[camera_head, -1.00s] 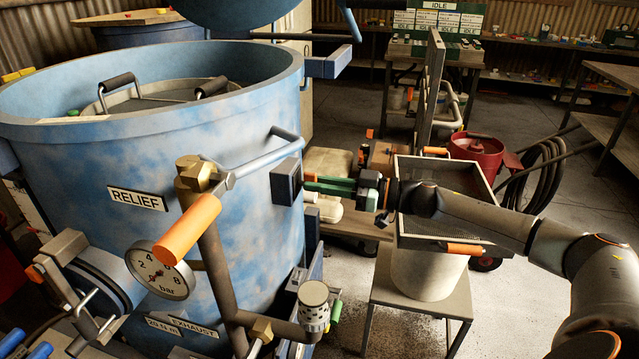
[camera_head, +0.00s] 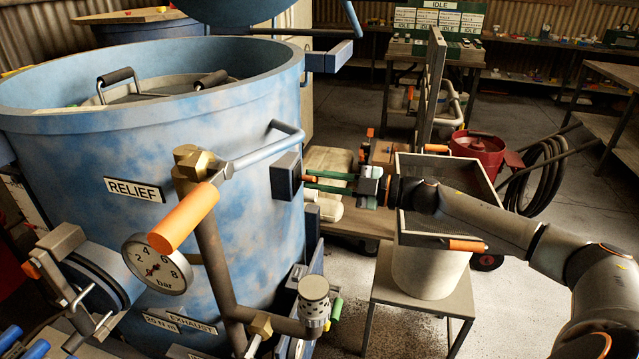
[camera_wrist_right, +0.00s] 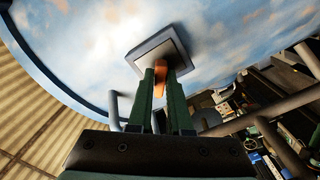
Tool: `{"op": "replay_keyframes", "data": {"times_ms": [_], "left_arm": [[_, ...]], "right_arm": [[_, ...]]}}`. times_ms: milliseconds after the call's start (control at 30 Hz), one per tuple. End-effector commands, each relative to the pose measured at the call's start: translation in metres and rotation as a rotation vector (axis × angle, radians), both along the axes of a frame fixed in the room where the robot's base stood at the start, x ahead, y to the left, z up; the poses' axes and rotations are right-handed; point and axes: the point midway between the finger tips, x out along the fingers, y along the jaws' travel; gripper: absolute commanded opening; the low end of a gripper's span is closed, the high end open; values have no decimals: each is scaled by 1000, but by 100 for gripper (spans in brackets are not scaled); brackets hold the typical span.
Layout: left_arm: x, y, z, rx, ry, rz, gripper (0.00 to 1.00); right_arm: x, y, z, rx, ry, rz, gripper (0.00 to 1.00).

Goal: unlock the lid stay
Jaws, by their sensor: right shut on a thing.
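The pot (camera_head: 240,130) is a big blue mottled drum with its lid (camera_head: 240,10) raised above it. On its right side sits a dark square block (camera_head: 286,174) with a small orange catch (camera_head: 308,179) sticking out. My right gripper (camera_head: 318,182), with green fingers, reaches in from the right and is shut on this orange catch. In the right wrist view the orange catch (camera_wrist_right: 160,72) lies between the green fingers, in front of the square block (camera_wrist_right: 156,52). The fingers hide part of the catch. My left gripper is not in view.
An orange-handled lever (camera_head: 185,218) on a brass-topped pipe stands in front of the pot, near a pressure gauge (camera_head: 157,263). A bent bar handle (camera_head: 270,150) is just above the block. A mesh tray (camera_head: 450,200) on a bucket and stool stands below my right arm.

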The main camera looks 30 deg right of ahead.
Motion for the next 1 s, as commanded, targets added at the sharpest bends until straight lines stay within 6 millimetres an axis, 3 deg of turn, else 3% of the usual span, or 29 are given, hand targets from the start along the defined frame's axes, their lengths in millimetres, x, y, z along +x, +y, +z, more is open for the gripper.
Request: {"op": "replay_keyframes", "data": {"times_ms": [500, 1000], "left_arm": [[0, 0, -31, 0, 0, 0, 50], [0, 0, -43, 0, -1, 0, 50]], "right_arm": [[-1, 1, -5, -346, -295, 0, 0], [-1, 1, -4, -498, -425, 1, 0]]}}
